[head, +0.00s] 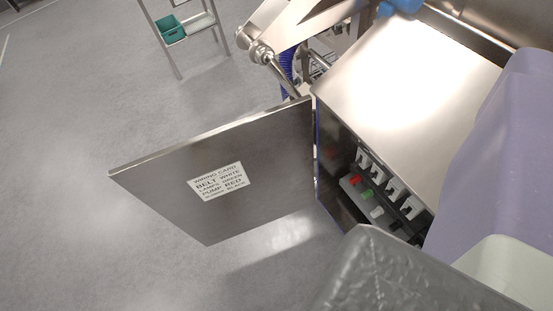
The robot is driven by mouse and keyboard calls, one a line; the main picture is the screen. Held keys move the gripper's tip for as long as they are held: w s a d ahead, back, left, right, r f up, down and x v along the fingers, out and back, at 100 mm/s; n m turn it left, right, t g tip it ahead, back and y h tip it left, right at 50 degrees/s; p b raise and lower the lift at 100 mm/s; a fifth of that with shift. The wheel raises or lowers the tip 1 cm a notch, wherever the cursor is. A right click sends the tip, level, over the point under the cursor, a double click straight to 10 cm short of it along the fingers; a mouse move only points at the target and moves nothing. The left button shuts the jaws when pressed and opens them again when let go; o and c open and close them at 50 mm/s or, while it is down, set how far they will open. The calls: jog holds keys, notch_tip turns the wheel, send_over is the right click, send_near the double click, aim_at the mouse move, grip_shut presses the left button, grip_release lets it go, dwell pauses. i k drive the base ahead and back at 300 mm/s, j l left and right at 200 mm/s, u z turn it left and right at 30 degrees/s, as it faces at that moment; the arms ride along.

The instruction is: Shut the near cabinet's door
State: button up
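The near cabinet (410,60) is a brushed-metal box at the right, seen from above. Its door (270,155) stands wide open, swung out to the left from the hinge edge at the cabinet's front corner. The door bears a white wiring card (217,181) with lines for belt, lamps, pump and more. Inside the dark opening show a row of pale grey switches or clips (389,184) and red, green, white and black plugs (368,194) below them. No gripper fingers can be made out, and nothing is seen touching the door.
Large purple, pale green and dark grey shapes at lower right hide part of the cabinet. A metal linkage (262,52) stands behind the door. A rack (190,30) with a teal bin (170,29) is farther back. The grey floor (80,240) left of the door is clear.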

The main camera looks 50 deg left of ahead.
aim_at(274, 146)
jog(key=j+z, duration=0.4)
jog(key=k+j+z, duration=0.1)
jog(key=j+z, duration=0.35)
jog(key=j, duration=0.15)
jog(key=k+j+z, duration=0.15)
jog(key=j+z, duration=0.25)
jog(key=k+j+z, duration=0.1)
jog(key=k+j, duration=0.25)
jog(key=j, duration=0.4)
jog(key=k+j+z, duration=0.15)
jog(key=k+j, duration=0.2)
jog(key=j, duration=0.35)
jog(key=k+j+z, duration=0.1)
jog(key=k+j, duration=0.3)
jog(key=j, duration=0.25)
jog(key=k+j+z, duration=0.1)
jog(key=k+j, duration=0.3)
jog(key=j, duration=0.2)
jog(key=k+j+z, duration=0.1)
jog(key=k+j, duration=0.35)
jog(key=j, duration=0.15)
